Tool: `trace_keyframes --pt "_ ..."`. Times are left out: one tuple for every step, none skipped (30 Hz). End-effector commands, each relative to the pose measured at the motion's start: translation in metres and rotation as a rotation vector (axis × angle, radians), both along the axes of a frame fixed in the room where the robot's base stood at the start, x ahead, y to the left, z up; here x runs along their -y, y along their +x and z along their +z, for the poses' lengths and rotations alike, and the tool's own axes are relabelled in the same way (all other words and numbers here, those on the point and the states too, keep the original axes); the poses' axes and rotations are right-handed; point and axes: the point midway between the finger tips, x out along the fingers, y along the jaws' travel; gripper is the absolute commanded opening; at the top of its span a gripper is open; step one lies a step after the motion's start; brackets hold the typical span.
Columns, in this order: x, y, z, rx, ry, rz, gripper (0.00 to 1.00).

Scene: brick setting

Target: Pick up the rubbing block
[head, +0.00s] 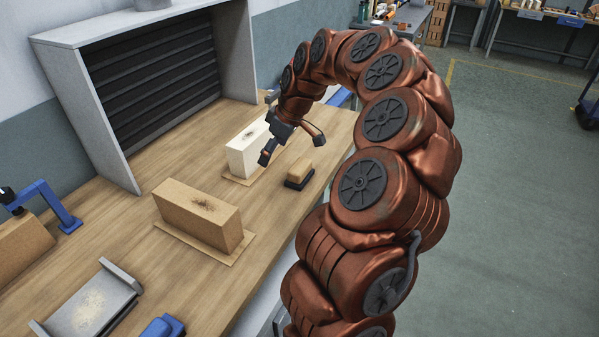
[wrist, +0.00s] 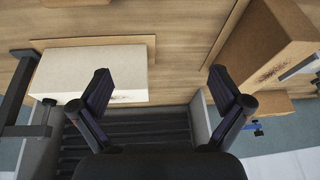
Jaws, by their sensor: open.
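The rubbing block (head: 299,172) is a small tan block on a dark base. It sits on the wooden bench near its front edge, right of the white block in the head view. My gripper (head: 291,147) is open and empty above the bench, over the area of the white block and the rubbing block. In the wrist view the open fingers (wrist: 160,85) have nothing between them. A dark sliver at the top left edge of the wrist view may be the rubbing block; I cannot tell.
The white block (head: 243,153) and a brown brick (head: 198,213) stand on thin boards; both show in the wrist view, white (wrist: 85,72) and brown (wrist: 262,45). A dark slatted rack (head: 150,85) stands behind. A grey metal tray (head: 92,300) lies at lower left.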

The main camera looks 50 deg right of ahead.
Motion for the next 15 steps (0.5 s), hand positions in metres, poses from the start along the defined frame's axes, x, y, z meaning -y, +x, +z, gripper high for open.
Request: trace_keyframes --pt "0.025 -0.001 -0.009 0.005 -0.004 -0.024 1.00" --pt "0.038 -0.003 -0.013 0.010 -0.009 -0.034 1.00" --pt "0.053 -0.005 -0.018 0.015 -0.016 -0.043 1.00" --pt "0.063 -0.008 -0.022 0.017 -0.020 -0.050 1.00" --pt "0.072 -0.010 -0.026 0.018 -0.025 -0.058 1.00" --pt "0.083 -0.013 -0.031 0.020 -0.031 -0.066 1.00" --pt "0.090 -0.015 -0.033 0.021 -0.035 -0.072 1.00" --pt "0.097 -0.017 -0.036 0.021 -0.039 -0.076 1.00" --pt "0.103 -0.019 -0.039 0.021 -0.042 -0.081 1.00" --pt "0.106 -0.020 -0.040 0.021 -0.043 -0.084 1.00" --pt "0.109 -0.021 -0.042 0.021 -0.044 -0.086 1.00" --pt "0.111 -0.021 -0.044 0.022 -0.046 -0.087 1.00" --pt "0.111 -0.021 -0.046 0.022 -0.047 -0.088 1.00" --pt "0.112 -0.020 -0.048 0.022 -0.047 -0.087 1.00" --pt "0.111 -0.019 -0.051 0.023 -0.048 -0.088 1.00"
